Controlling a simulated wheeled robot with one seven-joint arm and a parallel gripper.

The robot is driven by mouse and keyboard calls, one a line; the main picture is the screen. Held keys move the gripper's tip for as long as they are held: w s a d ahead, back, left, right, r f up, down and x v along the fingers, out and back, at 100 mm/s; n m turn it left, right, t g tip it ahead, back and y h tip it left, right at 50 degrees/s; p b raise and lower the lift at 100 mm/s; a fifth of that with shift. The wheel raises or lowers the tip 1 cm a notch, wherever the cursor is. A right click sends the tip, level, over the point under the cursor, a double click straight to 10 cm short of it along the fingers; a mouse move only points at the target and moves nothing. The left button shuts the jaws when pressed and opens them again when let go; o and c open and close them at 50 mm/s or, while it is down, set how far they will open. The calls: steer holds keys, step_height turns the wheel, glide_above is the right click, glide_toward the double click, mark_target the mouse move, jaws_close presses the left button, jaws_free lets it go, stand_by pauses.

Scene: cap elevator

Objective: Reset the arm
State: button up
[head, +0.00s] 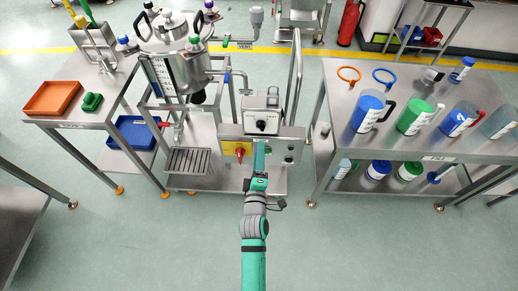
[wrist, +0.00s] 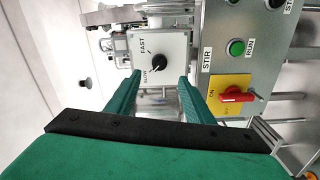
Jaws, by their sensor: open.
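My gripper (head: 260,150) is stretched forward at the control panel in the middle of the head view. In the wrist view my gripper (wrist: 160,92) shows two green fingers set apart, with nothing held between them. Beyond the fingertips is a white speed box (wrist: 158,55) with a black knob (wrist: 158,60) marked SLOW and FAST. The box also shows in the head view (head: 263,117), just beyond the gripper. I cannot tell whether the fingertips touch anything.
The panel has a red switch on yellow (wrist: 234,95) and a green button (wrist: 236,47). A steel vessel (head: 180,65) stands at the left. A right table (head: 400,150) holds several jugs; a left table (head: 90,117) holds an orange tray (head: 52,98). The floor in front is clear.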

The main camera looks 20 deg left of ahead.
stand_by(0.5)
steer(key=s+d+f+m+g+h, duration=0.15)
steer(key=s+d+m, duration=0.35)
steer(key=s, duration=0.5)
steer(key=s+d+f+m+t+h, duration=0.1)
steer(key=s+d+f+m, duration=0.1)
steer(key=s+d+m, duration=0.5)
steer(key=s+d+r+m+h, duration=0.1)
steer(key=s+d+r+m, duration=0.1)
steer(key=s, duration=0.7)
steer(key=s+d+r+m+g+h, duration=0.1)
steer(key=s+d+r+m, duration=0.1)
steer(key=s+r+m, duration=0.3)
steer(key=s, duration=0.4)
steer(key=shift+s+d, duration=0.2)
steer(key=shift+d, duration=0.2)
